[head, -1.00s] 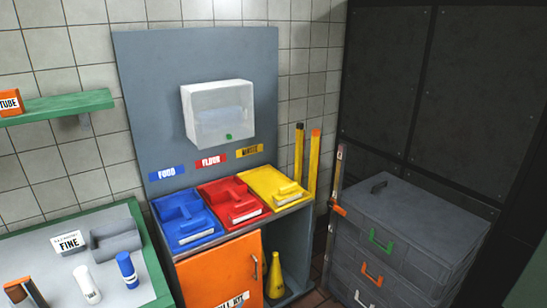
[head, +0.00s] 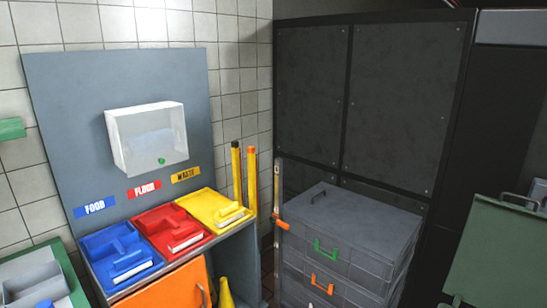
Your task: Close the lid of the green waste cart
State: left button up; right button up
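A dark green panel with a grey handle on its top edge (head: 495,252) stands raised and slightly tilted at the right edge of the head view. It looks like the open lid of the green waste cart. The cart's body is below or beyond the frame and hidden from me. Neither of my grippers shows in the head view.
A stack of dark grey cases (head: 350,245) with coloured handles stands left of the green panel. Blue (head: 118,255), red (head: 172,229) and yellow (head: 218,208) trays sit on a cabinet with an orange door (head: 165,287). Black wall panels (head: 400,100) stand behind.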

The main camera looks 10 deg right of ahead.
aim_at(500, 260)
jog(key=z, duration=1.95)
jog(key=i+j+z, duration=0.35)
jog(key=i+j, duration=0.05)
jog(key=j, duration=0.05)
